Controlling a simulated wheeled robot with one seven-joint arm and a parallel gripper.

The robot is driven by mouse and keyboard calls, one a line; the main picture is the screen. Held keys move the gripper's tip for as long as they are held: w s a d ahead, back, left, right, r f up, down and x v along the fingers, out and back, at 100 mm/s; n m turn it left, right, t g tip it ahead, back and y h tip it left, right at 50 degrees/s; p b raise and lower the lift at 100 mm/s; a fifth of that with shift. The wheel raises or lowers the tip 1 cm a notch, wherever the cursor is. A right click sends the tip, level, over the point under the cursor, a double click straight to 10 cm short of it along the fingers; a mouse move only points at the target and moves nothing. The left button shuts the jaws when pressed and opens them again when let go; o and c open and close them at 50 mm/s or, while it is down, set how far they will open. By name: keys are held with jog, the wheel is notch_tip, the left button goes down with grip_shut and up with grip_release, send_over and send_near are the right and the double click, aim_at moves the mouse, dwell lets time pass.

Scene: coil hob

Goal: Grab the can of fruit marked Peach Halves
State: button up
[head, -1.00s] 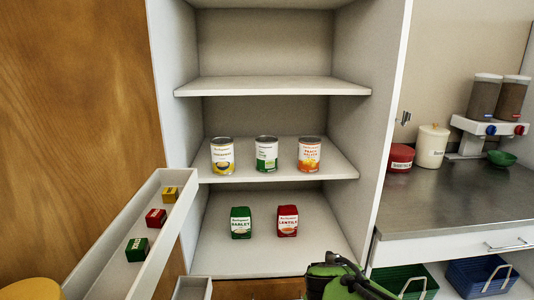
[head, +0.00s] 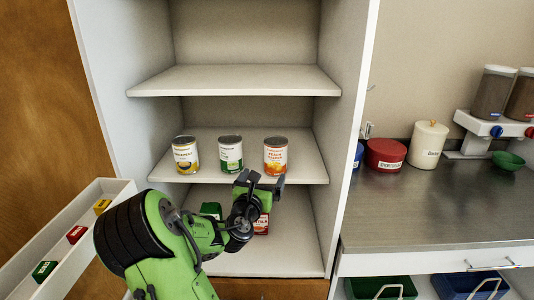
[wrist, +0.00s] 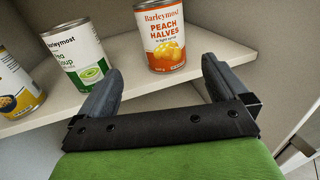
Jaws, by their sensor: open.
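The Peach Halves can (head: 276,155) has an orange and white label and stands upright at the right of a row of cans on the middle shelf. In the wrist view the can (wrist: 162,36) shows its label plainly, beyond and between my fingertips. My gripper (head: 263,180) is open and empty, just in front of and below the can, not around it. In the wrist view its two dark fingers (wrist: 160,78) are spread apart.
A green-labelled soup can (head: 231,153) stands left of the peach can, and a yellow-labelled can (head: 185,155) stands further left. Boxes on the lower shelf (head: 290,258) are partly hidden by my arm. An open drawer (head: 50,237) holds small boxes at left. The cabinet's right wall (head: 346,120) is nearby.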

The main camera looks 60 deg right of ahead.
aim_at(271, 164)
jog(key=x, duration=0.7)
jog(key=shift+d+f, duration=0.1)
jog(key=shift+d, duration=0.1)
jog(key=x, duration=0.5)
jog(key=shift+s+d, duration=0.2)
jog(key=shift+a, duration=0.1)
jog(key=shift+c, duration=0.3)
jog(key=c, duration=1.2)
